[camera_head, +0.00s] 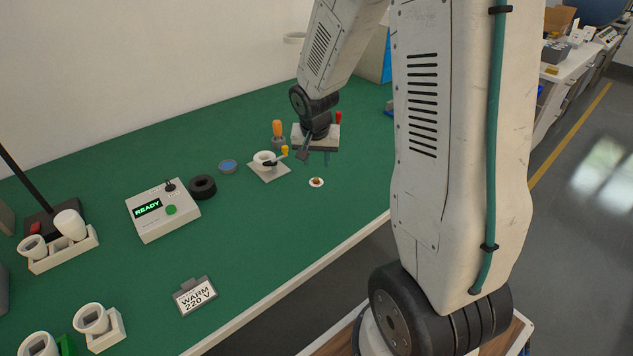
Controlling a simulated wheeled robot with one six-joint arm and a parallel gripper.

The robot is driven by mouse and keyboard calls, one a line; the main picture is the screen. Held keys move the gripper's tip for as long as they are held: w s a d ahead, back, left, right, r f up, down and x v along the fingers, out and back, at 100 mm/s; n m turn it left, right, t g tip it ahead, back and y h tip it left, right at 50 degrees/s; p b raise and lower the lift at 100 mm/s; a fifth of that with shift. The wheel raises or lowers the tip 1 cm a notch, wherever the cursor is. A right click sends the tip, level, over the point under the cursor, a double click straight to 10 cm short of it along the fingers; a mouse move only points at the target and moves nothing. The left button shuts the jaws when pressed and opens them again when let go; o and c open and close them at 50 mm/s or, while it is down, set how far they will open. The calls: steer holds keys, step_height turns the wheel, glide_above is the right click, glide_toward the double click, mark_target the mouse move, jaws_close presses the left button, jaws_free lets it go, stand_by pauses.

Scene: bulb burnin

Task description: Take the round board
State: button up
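A small round white board (317,183) with a brown and orange part in its middle lies flat on the green bench mat, near the front edge. My gripper (316,157) hangs just above and behind it in the picture, pointing down. Its two dark fingers look apart, with nothing seen between them. The board looks clear of the fingers and lies on the mat.
Left of the gripper, a white socket (265,166) sits on a square plate, beside an orange-handled tool (278,130). Further left are a blue disc (228,166), a black ring (202,187), a READY box (163,213) and a WARM 220 V card (195,296). Mat around the board is bare.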

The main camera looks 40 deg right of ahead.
mark_target(317, 178)
steer(key=x, duration=0.7)
steer(key=shift+w+a+f, duration=0.1)
steer(key=shift+f, duration=0.3)
jaws_close()
